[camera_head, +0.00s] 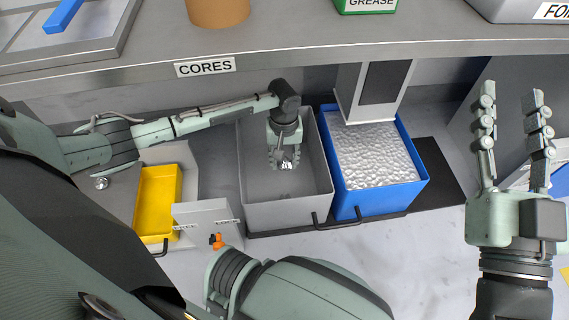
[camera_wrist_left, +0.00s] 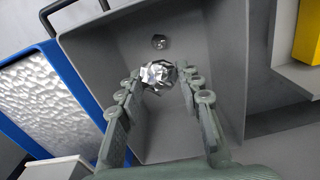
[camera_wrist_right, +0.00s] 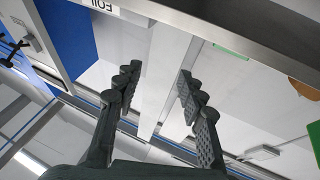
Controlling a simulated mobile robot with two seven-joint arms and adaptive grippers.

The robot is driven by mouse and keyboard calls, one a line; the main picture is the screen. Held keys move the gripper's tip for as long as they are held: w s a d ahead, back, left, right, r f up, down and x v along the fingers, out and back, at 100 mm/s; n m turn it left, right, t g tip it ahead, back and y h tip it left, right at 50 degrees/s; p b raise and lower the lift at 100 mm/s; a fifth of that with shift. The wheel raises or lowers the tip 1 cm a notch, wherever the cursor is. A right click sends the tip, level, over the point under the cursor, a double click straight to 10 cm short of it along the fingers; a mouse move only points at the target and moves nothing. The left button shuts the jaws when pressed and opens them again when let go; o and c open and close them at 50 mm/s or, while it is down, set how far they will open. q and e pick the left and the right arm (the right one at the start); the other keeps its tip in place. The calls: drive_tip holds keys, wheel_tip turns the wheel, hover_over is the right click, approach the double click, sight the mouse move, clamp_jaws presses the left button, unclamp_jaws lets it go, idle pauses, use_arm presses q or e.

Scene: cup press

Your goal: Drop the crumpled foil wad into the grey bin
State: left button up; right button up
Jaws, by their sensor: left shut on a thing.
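The crumpled foil wad (camera_wrist_left: 158,75) is bright silver and sits between the fingertips of my left gripper (camera_wrist_left: 160,78), which is shut on it. In the head view, this left gripper (camera_head: 284,160) points down inside the open grey bin (camera_head: 257,213), and the wad (camera_head: 288,164) shows at its tips. The bin's walls surround the wad in the left wrist view (camera_wrist_left: 222,45). My right gripper (camera_head: 513,135) is open and empty, raised at the right of the head view. Its parted fingers also show in the right wrist view (camera_wrist_right: 156,85).
A small silver lump (camera_wrist_left: 159,42) lies inside the grey bin. A blue bin of silvery material (camera_head: 344,203) stands right of it, a yellow tray (camera_head: 159,200) left. Another silver ball (camera_head: 101,183) lies far left. A grey counter (camera_head: 290,35) overhangs behind.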

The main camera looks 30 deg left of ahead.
use_arm(q)
drive_tip(key=shift+w+a+f+b, duration=0.25)
drive_tip(key=shift+w+b, duration=0.1)
drive_tip(key=shift+b, duration=0.1)
drive_tip(key=shift+w+a+r, duration=0.1)
drive_tip(key=shift+w+a, duration=0.1)
drive_tip(key=shift+w, duration=0.05)
use_arm(e)
drive_tip(key=shift+s+d+r+t+y, duration=0.1)
drive_tip(key=shift+s+r+t+y, duration=0.1)
drive_tip(key=shift+s+r+t, duration=0.45)
drive_tip(key=shift+s+d+r+t+y, duration=0.1)
drive_tip(key=shift+s+r+t+y, duration=0.1)
drive_tip(key=shift+r+t, duration=0.5)
drive_tip(key=shift+s+d+r+t+y, duration=0.15)
drive_tip(key=shift+s+r+t, duration=0.25)
drive_tip(key=shift+r, duration=0.6)
drive_tip(key=shift+a, duration=0.1)
use_arm(q)
drive_tip(key=o, duration=0.8)
drive_tip(key=shift+r, duration=0.1)
wheel_tip(320, 180, up, 12)
